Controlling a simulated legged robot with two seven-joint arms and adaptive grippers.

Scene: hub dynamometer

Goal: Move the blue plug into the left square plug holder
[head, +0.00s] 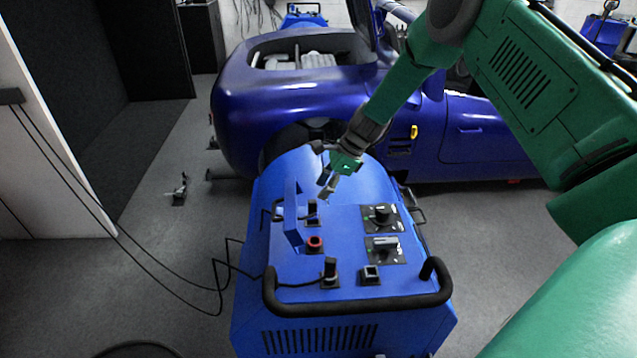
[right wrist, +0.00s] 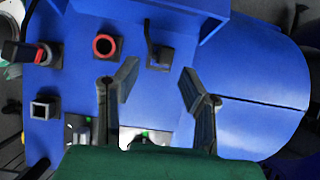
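My right gripper (head: 328,188) is open and empty above the far part of the blue machine's top. Its spread fingers (right wrist: 158,88) also show in the right wrist view, with nothing between them. A dark plug stands upright in a holder (head: 313,212) by the raised blue panel; it also shows in the right wrist view (right wrist: 152,42). Its blue colour is not clear. A second plug (head: 330,268), with a red part in the right wrist view (right wrist: 18,52), stands in the near-left square holder. An empty square holder (head: 371,274) sits to its right. My left gripper is not in view.
A red ring socket (head: 315,243) lies between the two plugs. Two knob switches (head: 382,213) (head: 384,245) sit at the right. A raised blue panel (head: 292,215) and a black rail (head: 360,304) edge the top. A blue car (head: 290,100) stands behind.

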